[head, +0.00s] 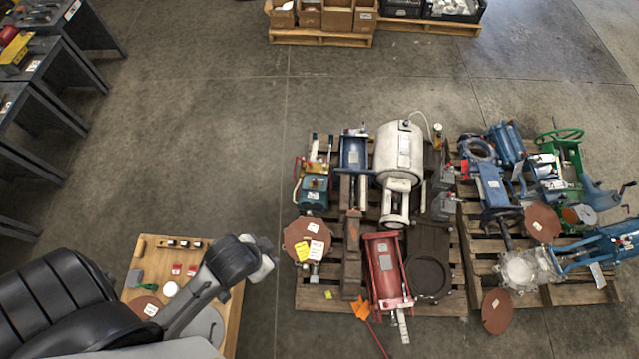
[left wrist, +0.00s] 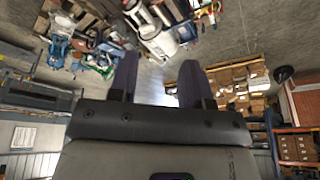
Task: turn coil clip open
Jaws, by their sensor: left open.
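My left gripper (head: 268,258) reaches in from the left in the head view, over the right edge of a wooden board and the floor beside it. In the left wrist view its two fingers (left wrist: 157,82) stand apart with nothing between them. I cannot make out which thing is the coil clip in either view. The wooden board (head: 234,310) carries a green-handled item (head: 134,278), small red items (head: 176,269), a white round piece (head: 170,289), a brown disc (head: 146,307) and a row of small dark parts (head: 181,244). My arm hides part of the board. My right gripper is not in view.
A pallet (head: 312,296) to the right bears a red machine (head: 385,268), a white tank (head: 399,150) and brown discs. Another pallet (head: 580,297) holds blue and green machines. Dark benches (head: 60,60) line the left. Boxes stand on a back pallet (head: 320,37). The middle floor is clear.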

